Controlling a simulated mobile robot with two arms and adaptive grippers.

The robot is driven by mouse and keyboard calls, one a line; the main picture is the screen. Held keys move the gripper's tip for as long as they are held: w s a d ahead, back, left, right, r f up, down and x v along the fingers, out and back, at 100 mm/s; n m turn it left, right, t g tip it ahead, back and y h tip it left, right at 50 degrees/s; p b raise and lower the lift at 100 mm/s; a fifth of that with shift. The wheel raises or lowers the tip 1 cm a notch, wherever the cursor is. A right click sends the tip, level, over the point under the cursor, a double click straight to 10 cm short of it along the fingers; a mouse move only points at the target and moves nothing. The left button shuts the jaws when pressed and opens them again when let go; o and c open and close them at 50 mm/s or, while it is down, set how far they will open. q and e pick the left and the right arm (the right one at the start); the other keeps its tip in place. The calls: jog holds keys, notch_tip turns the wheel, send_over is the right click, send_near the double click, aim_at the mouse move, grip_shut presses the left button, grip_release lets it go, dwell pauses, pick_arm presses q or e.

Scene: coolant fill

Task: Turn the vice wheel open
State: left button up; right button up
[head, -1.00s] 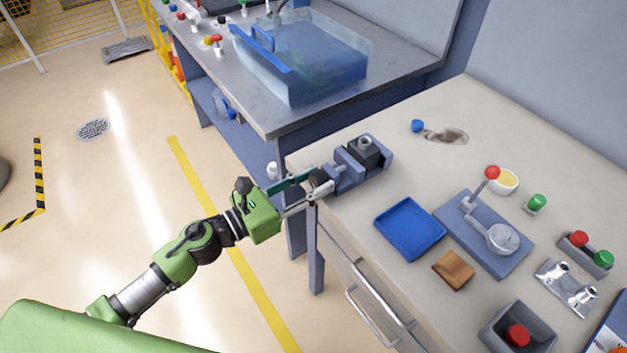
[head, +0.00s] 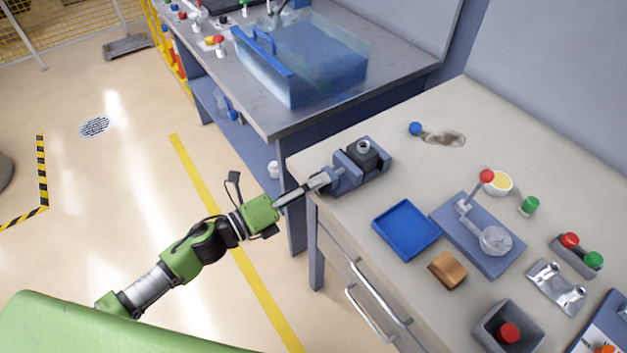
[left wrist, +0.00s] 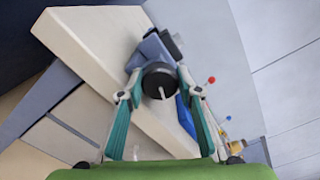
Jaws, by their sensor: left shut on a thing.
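The blue-grey vice (head: 345,176) sits at the table's near left corner, with a dark block (head: 366,158) topped by a metal ring between its jaws. The vice wheel (left wrist: 159,78) is a dark round knob with a pale pin at its centre, facing the left wrist camera. My left gripper (head: 322,181) reaches in from the left, level with the vice's end. In the left wrist view its green fingers (left wrist: 159,84) are shut on the wheel, one on each side. In the head view the fingers are edge-on and mostly hide the wheel. My right gripper is not in view.
A blue tray (head: 407,230), a brown block (head: 448,269), a lever press (head: 480,236) and a grey box with a red button (head: 508,331) stand right of the vice. A water tank (head: 305,65) is on the bench behind.

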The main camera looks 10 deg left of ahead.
pick_arm(q)
jog(key=shift+f+n+p, duration=0.2)
jog(key=shift+n+p, duration=2.8)
jog(key=shift+n, duration=6)
jog(key=o, duration=1.1)
jog(key=v, duration=1.2)
